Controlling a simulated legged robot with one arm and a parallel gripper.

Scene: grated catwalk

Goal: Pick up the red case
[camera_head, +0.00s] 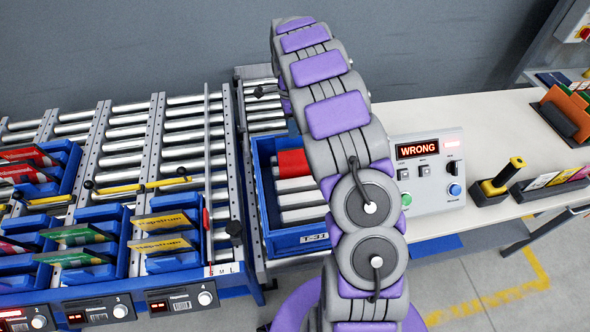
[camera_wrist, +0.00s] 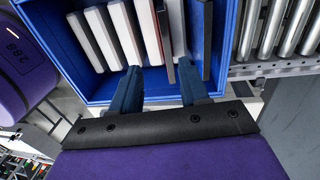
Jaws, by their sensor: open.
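A red case (camera_head: 292,162) stands at the far end of a row of white-and-grey cases (camera_head: 297,186) in a blue crate (camera_head: 300,240). My arm covers part of the crate and hides my gripper in the head view. In the wrist view my gripper (camera_wrist: 160,76) is open, its two blue fingers apart at the near side of the crate (camera_wrist: 98,92). The ends of several pale cases (camera_wrist: 105,35) lie beyond the fingers. A thin dark reddish edge (camera_wrist: 164,45) shows ahead of the gap; I cannot tell if it is the red case. Nothing is visibly held.
A roller rack with blue bins (camera_head: 70,215) holds other cases, red ones (camera_head: 25,154) among them, at the left. A control box (camera_head: 428,170) with a lit "WRONG" display stands on the pale table (camera_head: 470,115) at right. Metal rollers (camera_wrist: 280,30) lie beside the crate.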

